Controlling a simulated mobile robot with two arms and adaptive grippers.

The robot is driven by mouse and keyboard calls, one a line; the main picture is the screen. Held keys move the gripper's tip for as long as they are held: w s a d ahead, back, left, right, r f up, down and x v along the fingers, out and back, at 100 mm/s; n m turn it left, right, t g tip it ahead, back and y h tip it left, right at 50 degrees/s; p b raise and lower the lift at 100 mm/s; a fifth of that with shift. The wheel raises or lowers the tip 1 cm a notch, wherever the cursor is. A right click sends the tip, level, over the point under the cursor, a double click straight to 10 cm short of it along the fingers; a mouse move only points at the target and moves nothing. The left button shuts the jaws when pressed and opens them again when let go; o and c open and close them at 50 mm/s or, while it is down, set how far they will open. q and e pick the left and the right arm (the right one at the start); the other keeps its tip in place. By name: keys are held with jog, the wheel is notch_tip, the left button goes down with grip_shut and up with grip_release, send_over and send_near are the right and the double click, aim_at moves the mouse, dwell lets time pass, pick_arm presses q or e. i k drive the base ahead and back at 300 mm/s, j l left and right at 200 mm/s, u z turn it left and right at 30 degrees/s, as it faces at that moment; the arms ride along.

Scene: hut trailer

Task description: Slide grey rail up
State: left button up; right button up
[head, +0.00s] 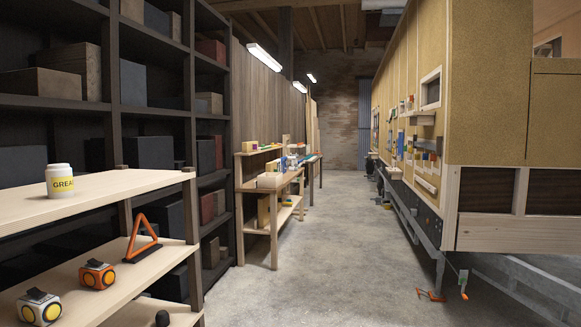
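Neither of my grippers shows in the head view. The wooden hut trailer (485,110) stands on the right, with a grey metal frame (538,285) low under it. Small fittings and coloured items sit along its long side, including a pale shelf or box (426,183). They are too far away and small to make out well. I cannot tell which grey part is the rail, or its position.
A concrete aisle (325,240) runs clear down the middle. A workbench (258,183) stands beyond.

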aim_at(433, 147)
jog(key=i+l+z, duration=0.35)
jog(key=i, duration=0.45)
jog(key=i+z, duration=0.3)
jog(key=i, duration=3.65)
jog(key=i+l, duration=0.1)
jog(key=i, duration=3)
jog(key=j+u, duration=0.05)
jog(key=j, duration=0.1)
